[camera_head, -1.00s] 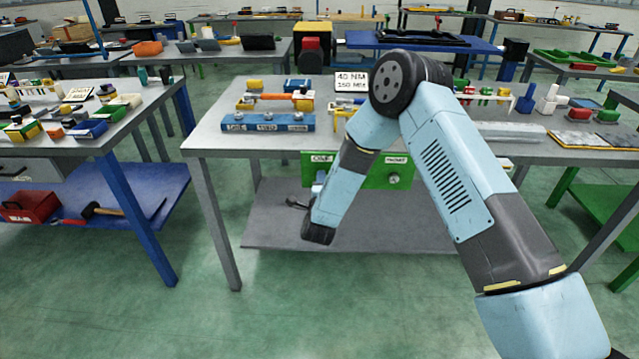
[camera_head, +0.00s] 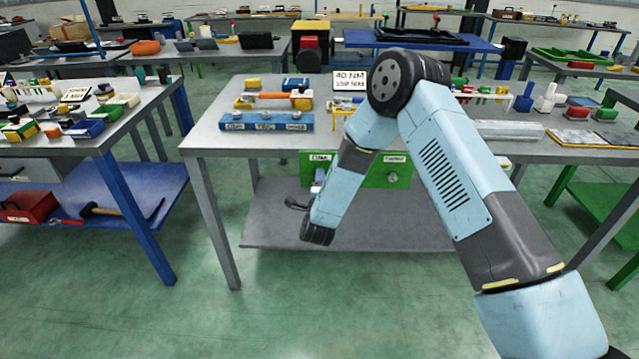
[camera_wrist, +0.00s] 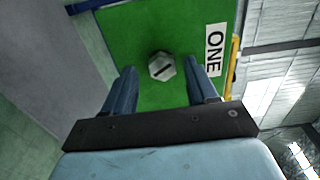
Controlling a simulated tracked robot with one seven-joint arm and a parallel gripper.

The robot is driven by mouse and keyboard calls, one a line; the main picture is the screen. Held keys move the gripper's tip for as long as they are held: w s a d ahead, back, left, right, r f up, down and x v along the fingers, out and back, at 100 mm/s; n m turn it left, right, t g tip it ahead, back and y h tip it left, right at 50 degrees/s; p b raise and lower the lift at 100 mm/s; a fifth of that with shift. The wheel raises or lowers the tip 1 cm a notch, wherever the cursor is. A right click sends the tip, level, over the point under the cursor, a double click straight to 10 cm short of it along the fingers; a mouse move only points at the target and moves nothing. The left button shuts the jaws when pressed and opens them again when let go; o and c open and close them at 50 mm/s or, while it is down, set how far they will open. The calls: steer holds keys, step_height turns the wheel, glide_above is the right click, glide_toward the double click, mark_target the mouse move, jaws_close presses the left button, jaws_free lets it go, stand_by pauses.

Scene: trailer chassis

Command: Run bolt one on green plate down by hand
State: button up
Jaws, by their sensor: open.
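The green plate (camera_head: 398,174) hangs upright at the front edge of the middle bench, with a white label at each upper end. In the wrist view, the green plate (camera_wrist: 125,32) carries the label ONE beside a grey hex bolt (camera_wrist: 161,66) with a dark line across its head. My gripper (camera_wrist: 164,78) faces the plate with its two blue fingers apart, one on each side of the bolt head. I see gaps between the fingers and the head. A second bolt (camera_head: 392,177) shows at the plate's right end. My arm hides the plate's middle in the head view.
The middle bench (camera_head: 215,139) bears a blue block (camera_head: 266,122) with three labels, an orange-handled tool (camera_head: 272,97) and a torque sign (camera_head: 349,82). A grey lower shelf (camera_head: 300,232) lies beneath. Green floor in front is clear.

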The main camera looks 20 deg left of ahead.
steer(key=v, duration=1.3)
steer(key=shift+s, duration=0.15)
steer(key=shift+d, duration=0.1)
